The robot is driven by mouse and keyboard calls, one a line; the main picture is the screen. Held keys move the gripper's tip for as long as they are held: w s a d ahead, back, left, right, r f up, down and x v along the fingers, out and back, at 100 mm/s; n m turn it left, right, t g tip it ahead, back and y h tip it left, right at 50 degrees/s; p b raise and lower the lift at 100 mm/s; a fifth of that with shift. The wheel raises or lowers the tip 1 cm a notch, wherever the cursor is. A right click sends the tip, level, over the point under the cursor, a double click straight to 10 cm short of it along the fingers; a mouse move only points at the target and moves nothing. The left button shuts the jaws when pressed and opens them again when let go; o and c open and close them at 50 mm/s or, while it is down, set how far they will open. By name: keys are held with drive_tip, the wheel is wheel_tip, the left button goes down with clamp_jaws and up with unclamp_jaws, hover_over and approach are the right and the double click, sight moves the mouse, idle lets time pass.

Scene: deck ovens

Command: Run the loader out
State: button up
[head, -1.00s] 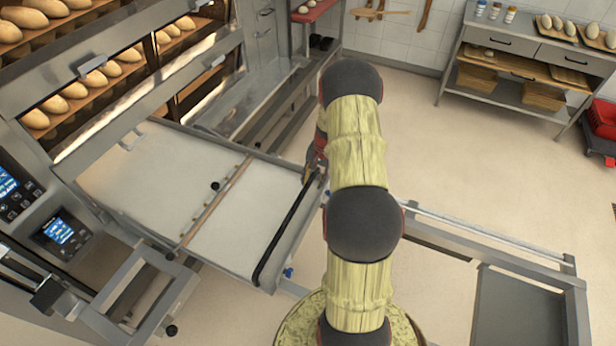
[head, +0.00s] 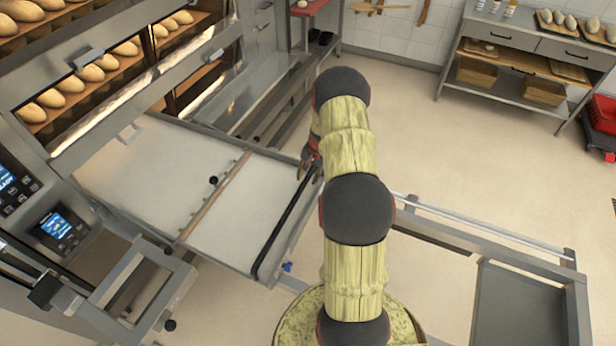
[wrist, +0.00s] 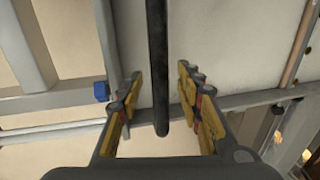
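The loader (head: 238,219) is a pale, flat belt in a grey metal frame, below the open oven deck. A black handle bar (head: 284,226) runs along its near right side. My gripper (head: 311,158) is at the far end of this bar, partly hidden behind my arm. In the wrist view my gripper (wrist: 160,103) is open. The black bar (wrist: 157,60) lies between its two fingers, with a visible gap on each side. The loader's pale surface (wrist: 225,45) shows behind the bar.
Deck ovens with loaves (head: 91,73) stand at the left, with control screens (head: 62,228) below. A grey rail frame (head: 487,229) extends right of my arm. A steel bench (head: 520,45) and red crate (head: 603,113) stand at the back right. The floor between is clear.

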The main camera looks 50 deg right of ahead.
drive_tip(key=shift+c, duration=0.4)
drive_tip(key=c, duration=0.7)
clamp_jaws()
